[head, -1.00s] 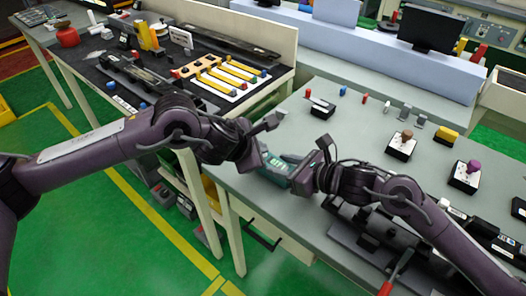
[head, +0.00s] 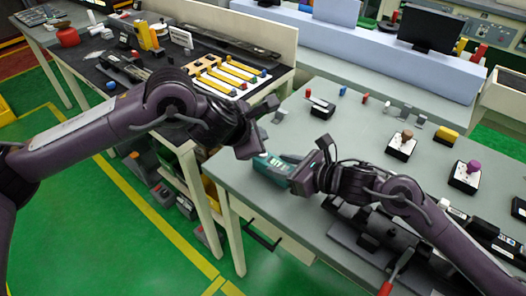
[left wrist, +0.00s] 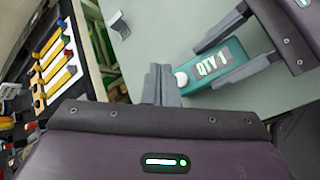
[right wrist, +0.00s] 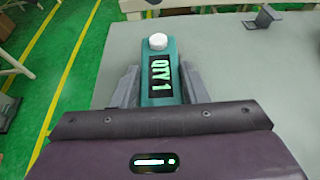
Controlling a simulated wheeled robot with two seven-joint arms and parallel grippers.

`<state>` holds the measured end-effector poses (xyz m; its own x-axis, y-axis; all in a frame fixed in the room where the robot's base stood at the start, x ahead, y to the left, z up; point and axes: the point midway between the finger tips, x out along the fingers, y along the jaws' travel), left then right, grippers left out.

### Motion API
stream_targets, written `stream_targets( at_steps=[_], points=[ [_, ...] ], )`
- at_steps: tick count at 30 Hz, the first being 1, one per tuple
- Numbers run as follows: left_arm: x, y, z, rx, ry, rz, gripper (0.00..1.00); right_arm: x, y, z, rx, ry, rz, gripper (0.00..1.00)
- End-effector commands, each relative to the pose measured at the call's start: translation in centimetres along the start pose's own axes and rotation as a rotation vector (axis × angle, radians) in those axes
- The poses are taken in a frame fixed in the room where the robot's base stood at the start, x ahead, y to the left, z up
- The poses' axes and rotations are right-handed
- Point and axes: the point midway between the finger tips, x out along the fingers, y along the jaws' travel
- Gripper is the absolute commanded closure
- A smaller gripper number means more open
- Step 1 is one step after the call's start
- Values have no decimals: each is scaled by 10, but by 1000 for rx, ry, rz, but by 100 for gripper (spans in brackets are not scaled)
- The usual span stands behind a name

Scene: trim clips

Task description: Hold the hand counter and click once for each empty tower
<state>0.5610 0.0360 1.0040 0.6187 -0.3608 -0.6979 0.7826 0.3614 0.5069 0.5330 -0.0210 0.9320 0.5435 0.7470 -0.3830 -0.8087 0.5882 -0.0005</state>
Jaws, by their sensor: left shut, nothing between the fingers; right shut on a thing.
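The hand counter is a teal box (right wrist: 157,60) with a white button (right wrist: 157,41) on its end and a display reading "QTY 1". It also shows in the head view (head: 277,166) and the left wrist view (left wrist: 228,62). My right gripper (right wrist: 160,88) is shut on it, one finger along each side. My left gripper (left wrist: 160,80) is shut and empty, its tips beside the white button (left wrist: 182,79); whether they touch it I cannot tell. On the dark left table, a white board (head: 240,90) carries several yellow bars (head: 228,78); which are empty towers I cannot tell.
The grey bench (head: 345,120) beneath the counter holds small boxes with knobs (head: 402,147) and black devices nearer my right arm. A red bottle (head: 67,36) stands far left.

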Motion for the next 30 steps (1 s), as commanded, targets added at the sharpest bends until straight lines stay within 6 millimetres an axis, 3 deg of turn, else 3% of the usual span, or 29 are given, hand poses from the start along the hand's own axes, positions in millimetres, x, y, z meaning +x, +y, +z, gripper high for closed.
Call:
stream_targets(
  at_steps=[9, 30],
  points=[
    [-17, 12, 13, 1, -1, 0, 100, 0, 0, 0, 0, 0, 0, 86],
    [-17, 12, 13, 0, -1, -1, 100, 0, 0, 0, 0, 0, 0, 86]
  ],
)
